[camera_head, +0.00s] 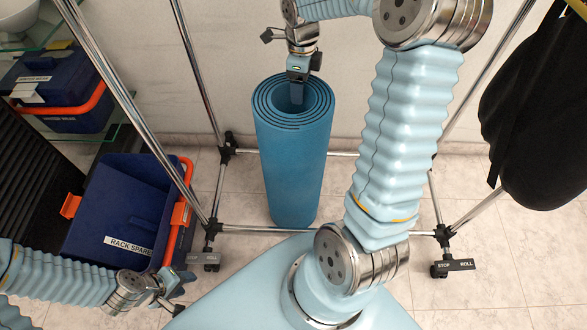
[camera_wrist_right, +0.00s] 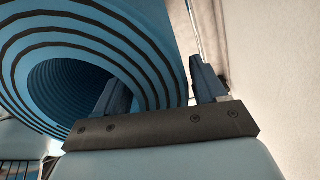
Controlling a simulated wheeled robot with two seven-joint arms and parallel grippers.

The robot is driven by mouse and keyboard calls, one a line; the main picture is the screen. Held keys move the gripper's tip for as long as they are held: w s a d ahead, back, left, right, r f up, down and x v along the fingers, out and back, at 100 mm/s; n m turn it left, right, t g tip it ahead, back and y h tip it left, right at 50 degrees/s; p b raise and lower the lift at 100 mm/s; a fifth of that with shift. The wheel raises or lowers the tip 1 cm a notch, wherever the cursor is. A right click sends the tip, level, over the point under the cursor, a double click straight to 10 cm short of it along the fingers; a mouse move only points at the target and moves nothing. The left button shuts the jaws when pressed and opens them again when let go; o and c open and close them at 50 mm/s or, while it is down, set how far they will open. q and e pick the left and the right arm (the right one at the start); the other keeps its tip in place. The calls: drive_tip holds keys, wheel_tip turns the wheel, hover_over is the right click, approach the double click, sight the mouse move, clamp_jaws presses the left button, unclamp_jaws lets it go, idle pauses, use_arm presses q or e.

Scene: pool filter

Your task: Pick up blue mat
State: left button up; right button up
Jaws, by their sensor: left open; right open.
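The blue mat (camera_head: 293,165) is rolled up and stands upright on the floor inside a metal rack frame. Its spiral top end faces up in the head view and fills the upper left of the right wrist view (camera_wrist_right: 150,45). My right gripper (camera_head: 298,75) is open at the far part of the mat's top. In the wrist view one finger is over the roll near its hollow centre and the other is beyond its outer edge, by the wall. Contact cannot be told. My left gripper (camera_head: 176,285) is open and empty at lower left, by the blue bin.
The chrome rack frame (camera_head: 205,90) surrounds the mat, with casters (camera_head: 452,267) near its feet. A blue bin (camera_head: 115,215) with orange handles stands at left, with a closed blue case (camera_head: 55,80) behind it. A black bag (camera_head: 535,115) hangs at right. The wall is close behind.

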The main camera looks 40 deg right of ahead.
drive_tip(key=shift+f, duration=0.6)
clamp_jaws()
